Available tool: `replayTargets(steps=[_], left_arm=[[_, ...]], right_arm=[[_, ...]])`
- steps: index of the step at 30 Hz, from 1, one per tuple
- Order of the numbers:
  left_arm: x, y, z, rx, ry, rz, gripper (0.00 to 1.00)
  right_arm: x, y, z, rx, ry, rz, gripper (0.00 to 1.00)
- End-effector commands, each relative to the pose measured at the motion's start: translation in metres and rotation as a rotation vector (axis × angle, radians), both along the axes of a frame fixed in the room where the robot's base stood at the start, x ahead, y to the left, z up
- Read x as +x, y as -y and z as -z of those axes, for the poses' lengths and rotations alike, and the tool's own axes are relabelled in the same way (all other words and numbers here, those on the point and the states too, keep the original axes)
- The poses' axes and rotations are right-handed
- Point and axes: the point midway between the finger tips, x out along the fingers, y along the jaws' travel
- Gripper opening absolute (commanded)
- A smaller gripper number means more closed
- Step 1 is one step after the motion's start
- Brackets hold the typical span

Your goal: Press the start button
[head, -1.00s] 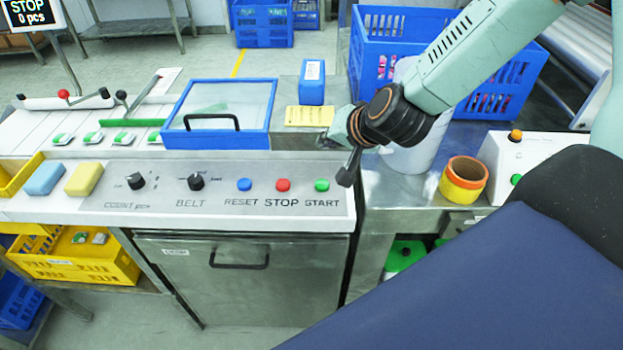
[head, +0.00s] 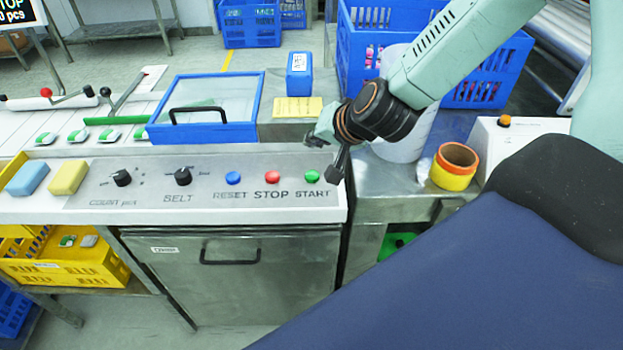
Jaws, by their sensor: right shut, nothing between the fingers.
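The green start button (head: 312,176) sits at the right end of the grey control panel (head: 210,194), above the printed word START. The red stop button (head: 272,177) and the blue reset button (head: 233,178) are to its left. My left gripper is not in view.
Two black knobs (head: 183,176) stand left of the buttons. A blue-framed clear lid (head: 259,103) is behind the panel. An orange and yellow tape roll (head: 455,167) and a white box (head: 497,143) are to the right. Blue crates (head: 357,62) stand behind my arm.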

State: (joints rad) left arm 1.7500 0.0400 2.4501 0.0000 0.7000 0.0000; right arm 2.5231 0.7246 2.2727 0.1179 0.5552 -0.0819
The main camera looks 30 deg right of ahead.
Motion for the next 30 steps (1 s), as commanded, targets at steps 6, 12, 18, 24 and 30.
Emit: replayTargets(steps=[6, 12, 18, 24, 30], left_arm=[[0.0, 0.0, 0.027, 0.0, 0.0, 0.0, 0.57], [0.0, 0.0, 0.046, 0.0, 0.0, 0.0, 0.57], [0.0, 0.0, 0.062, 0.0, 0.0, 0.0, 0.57], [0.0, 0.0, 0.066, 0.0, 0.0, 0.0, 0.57], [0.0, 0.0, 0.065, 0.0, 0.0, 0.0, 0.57]], right_arm=[[0.0, 0.0, 0.025, 0.001, 0.0, 0.001, 0.0], [0.0, 0.0, 0.043, 0.0, 0.0, 0.0, 0.0], [0.0, 0.0, 0.062, 0.0, 0.0, 0.0, 0.0], [0.0, 0.0, 0.067, 0.0, 0.0, 0.0, 0.0], [0.0, 0.0, 0.066, 0.0, 0.0, 0.0, 0.0]])
